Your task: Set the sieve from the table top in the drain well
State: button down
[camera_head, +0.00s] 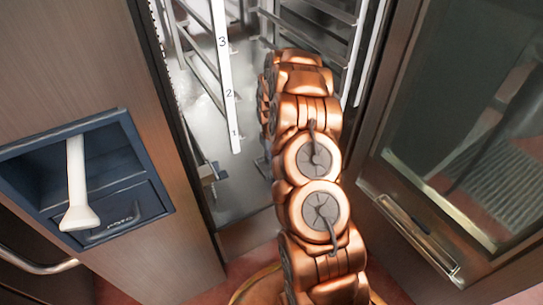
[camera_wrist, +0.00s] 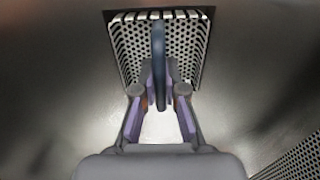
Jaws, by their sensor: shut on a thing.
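The sieve (camera_wrist: 187,52) is a perforated metal basket with a dark blue upright handle (camera_wrist: 159,50), at the top middle of the wrist view. My gripper (camera_wrist: 159,82) is shut on this handle, with its purple-padded fingers on both sides. A dark square edge (camera_wrist: 112,15) shows around the sieve's far side and looks like the rim of the drain well. The sieve lies over or within that opening; how deep it sits I cannot tell. In the head view my arm hides the gripper, sieve and well.
My arm reaches into a tall steel cabinet with side racks (camera_head: 310,40) and a numbered white strip (camera_head: 228,92). An open glass door (camera_head: 450,130) stands at right. A blue recessed panel with a white handle (camera_head: 76,185) is at left. A perforated panel (camera_wrist: 295,160) lies lower right.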

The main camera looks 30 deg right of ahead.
jog(key=shift+f, duration=0.75)
dwell(0.5)
jog(key=c, duration=1.2)
grip_release()
jog(key=shift+o, duration=0.6)
jog(key=o, duration=0.4)
jog(key=shift+r+p, duration=0.1)
jog(key=shift+p, duration=0.2)
jog(key=shift+r+p, duration=1.4)
jog(key=shift+r, duration=2.05)
jog(key=shift+s, duration=0.15)
